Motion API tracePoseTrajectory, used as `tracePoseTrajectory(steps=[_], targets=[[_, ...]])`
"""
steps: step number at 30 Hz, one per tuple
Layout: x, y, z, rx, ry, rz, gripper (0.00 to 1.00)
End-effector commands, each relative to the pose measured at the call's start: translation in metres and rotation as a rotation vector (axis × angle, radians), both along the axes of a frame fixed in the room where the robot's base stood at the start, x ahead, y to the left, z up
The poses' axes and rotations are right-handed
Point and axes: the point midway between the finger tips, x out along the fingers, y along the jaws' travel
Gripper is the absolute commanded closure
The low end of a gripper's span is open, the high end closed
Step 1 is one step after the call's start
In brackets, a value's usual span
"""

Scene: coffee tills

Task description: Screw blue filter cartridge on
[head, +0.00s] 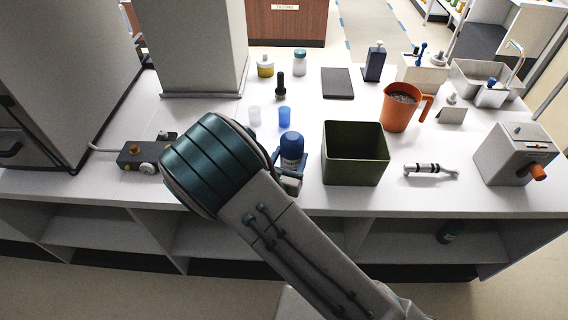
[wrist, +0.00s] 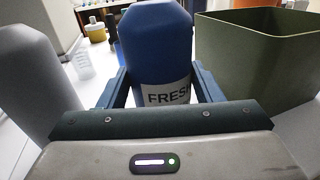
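A blue filter cartridge (head: 291,149) stands upright on the counter, left of the green bin. In the wrist view the cartridge (wrist: 160,45) fills the upper middle, with a white label reading "FRES", partly cut off by my gripper body. My gripper (wrist: 160,85) has one blue finger on each side of the cartridge; whether the fingers press on it I cannot tell. In the head view my arm partly hides my gripper (head: 290,170). A block with brass fittings and a gauge (head: 140,155) lies to the left, joined to a pipe.
A green bin (head: 355,168) stands close on the right. A grey rounded cylinder (wrist: 35,75) is close on the left in the wrist view. Two small cups (head: 284,116) stand behind. An orange jug (head: 402,106) and a silver-black handled tool (head: 428,169) are farther right.

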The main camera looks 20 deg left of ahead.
Motion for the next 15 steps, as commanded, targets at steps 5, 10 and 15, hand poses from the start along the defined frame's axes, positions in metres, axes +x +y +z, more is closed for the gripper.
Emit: tracePoseTrajectory(steps=[5,10,15], targets=[[0.000,0.000,0.002,0.001,-0.004,-0.001,0.67],[0.000,0.000,0.007,0.002,-0.003,-0.001,0.67],[0.000,0.000,0.016,0.002,-0.003,-0.001,0.67]])
